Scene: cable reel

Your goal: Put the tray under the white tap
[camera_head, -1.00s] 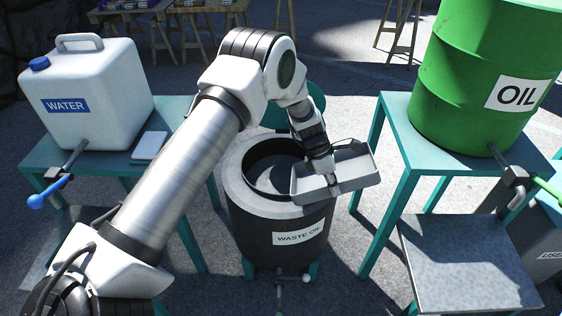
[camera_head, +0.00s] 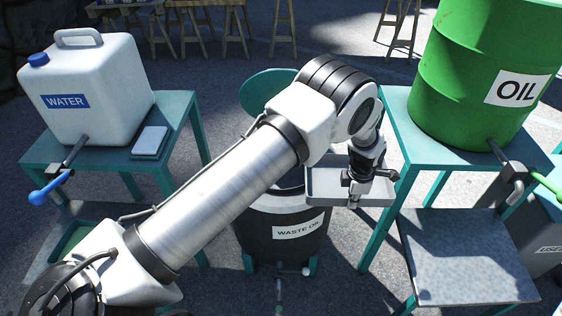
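The grey tray (camera_head: 322,189) is a shallow rectangular box, held in the air above the right side of the black waste oil drum. My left gripper (camera_head: 356,190) is at the tray's right part and appears shut on it; the arm covers some of the contact. The white water container (camera_head: 90,95) stands on the left table, with a tap (camera_head: 75,152) and blue lever (camera_head: 45,192) at its front. The tray is well to the right of this tap. A low shelf (camera_head: 50,222) is below the tap, partly hidden by my arm. My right gripper is not in view.
The waste oil drum (camera_head: 268,248) stands in the middle, its opening largely hidden by my arm. The green oil barrel (camera_head: 470,55) stands on the right table (camera_head: 398,125), with a tap (camera_head: 512,172) above a low metal shelf (camera_head: 465,262). A small white-topped block (camera_head: 150,141) lies beside the water container.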

